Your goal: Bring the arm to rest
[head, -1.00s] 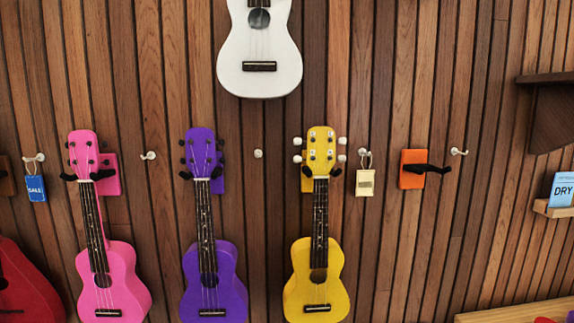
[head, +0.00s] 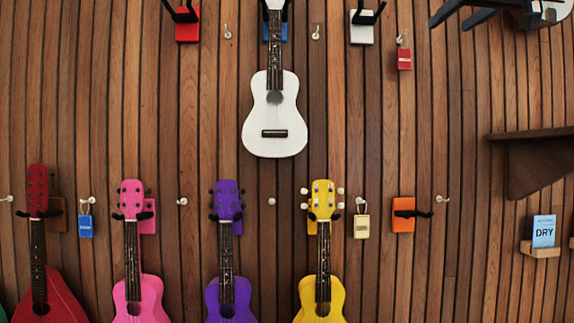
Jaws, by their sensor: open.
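My gripper (head: 448,25) shows at the top right edge of the head view. Its two dark fingers point left and stand apart, with nothing between them. Part of my arm behind it is cut off by the top edge. The gripper is in front of the wood-slat wall (head: 430,110), and I see it touching nothing.
White (head: 274,143), pink (head: 140,292), purple (head: 227,290), yellow (head: 321,290) and red (head: 52,300) ukuleles hang on the wall. An empty orange hanger (head: 403,225) is at right. A dark shelf (head: 535,160) and a small ledge with a "DRY" box (head: 543,231) jut out below my gripper.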

